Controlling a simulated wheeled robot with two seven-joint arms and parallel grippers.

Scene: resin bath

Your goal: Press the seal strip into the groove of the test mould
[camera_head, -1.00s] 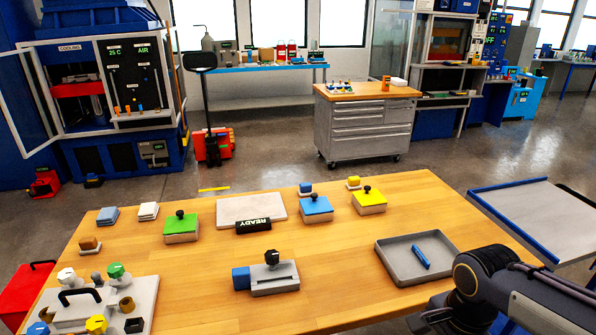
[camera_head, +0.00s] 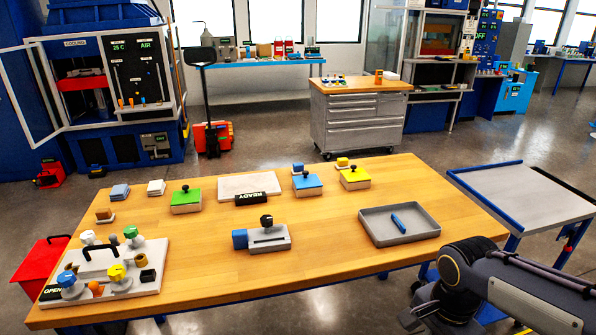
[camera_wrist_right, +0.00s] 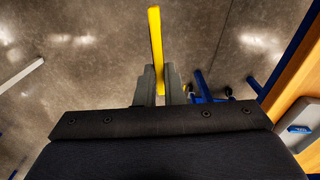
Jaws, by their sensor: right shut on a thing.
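The test mould is probably the small grey block (camera_head: 272,240) with a slot along its top, a black knob and a blue end, at the table's middle front in the head view. A short blue strip (camera_head: 398,223) lies in the grey tray (camera_head: 374,236) to its right; I cannot tell if it is the seal strip. My right gripper (camera_wrist_right: 160,84) is shut on a long yellow bar (camera_wrist_right: 156,40), held over the floor beside the table in the right wrist view. In the head view its fingers are hidden by my right arm. My left gripper is not in view.
Green (camera_head: 186,201), blue (camera_head: 307,185) and yellow (camera_head: 354,178) lidded blocks stand along the back, beside a pale plate with a READY sign (camera_head: 250,198). A knobbed plate (camera_head: 150,284) is at front left. A grey side table (camera_head: 522,198) stands at right. The table's front middle is clear.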

